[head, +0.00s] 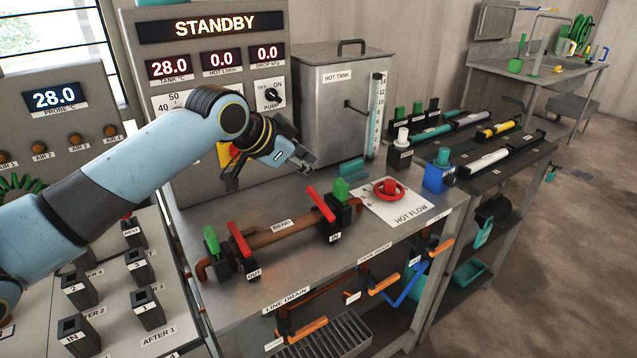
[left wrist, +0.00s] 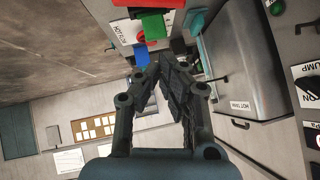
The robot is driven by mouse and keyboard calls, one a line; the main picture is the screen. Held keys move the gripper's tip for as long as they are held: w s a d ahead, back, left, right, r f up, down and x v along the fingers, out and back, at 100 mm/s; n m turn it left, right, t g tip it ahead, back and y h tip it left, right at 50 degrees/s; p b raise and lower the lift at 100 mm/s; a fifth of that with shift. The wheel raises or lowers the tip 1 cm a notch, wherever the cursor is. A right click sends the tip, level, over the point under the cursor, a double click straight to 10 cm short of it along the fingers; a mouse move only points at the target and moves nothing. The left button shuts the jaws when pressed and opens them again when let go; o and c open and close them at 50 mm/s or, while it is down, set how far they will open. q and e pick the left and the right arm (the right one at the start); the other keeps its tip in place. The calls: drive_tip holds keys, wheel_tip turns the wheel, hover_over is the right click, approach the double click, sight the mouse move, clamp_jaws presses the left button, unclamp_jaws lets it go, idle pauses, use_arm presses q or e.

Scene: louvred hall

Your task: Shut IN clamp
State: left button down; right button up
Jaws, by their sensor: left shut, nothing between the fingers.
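The IN clamp (head: 342,217) is a black block at the right end of the copper bend pipe (head: 285,234), with an IN label on its front. Its red lever (head: 320,204) slants up to the left, and a green block (head: 341,190) stands beside it. My left gripper (head: 304,163) is shut and empty, above and behind the IN clamp and apart from it. In the left wrist view the closed fingers (left wrist: 168,62) point towards a green block (left wrist: 152,27) and a red part (left wrist: 160,3) at the top edge. My right gripper is out of view.
The OUT clamp (head: 241,256) has a similar red lever and a green block at the pipe's left end. A red handwheel (head: 389,190) sits on the HOT FLOW plate to the right. The hot tank (head: 335,105) stands behind. Orange drain handles (head: 308,329) hang at the front.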

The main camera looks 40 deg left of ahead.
sight(312, 193)
use_arm(q)
drive_tip(key=x, duration=0.6)
drive_tip(key=shift+w+a+f+p, duration=0.1)
drive_tip(key=shift+a+f+p, duration=0.1)
drive_tip(key=shift+f, duration=0.75)
drive_tip(key=shift+w+a+f+p, duration=0.1)
drive_tip(key=shift+a+f+p, duration=0.15)
drive_tip(key=shift+f, duration=0.7)
drive_tip(key=shift+w+a+f+b, duration=0.2)
drive_tip(key=shift+a+f+b, duration=0.3)
drive_tip(key=shift+b, duration=0.15)
drive_tip(key=shift+w+a+f+b, duration=0.15)
drive_tip(key=shift+a+f+b, duration=0.35)
drive_tip(key=shift+b, duration=0.1)
drive_tip(key=shift+d+r, duration=0.1)
drive_tip(key=shift+r, duration=0.1)
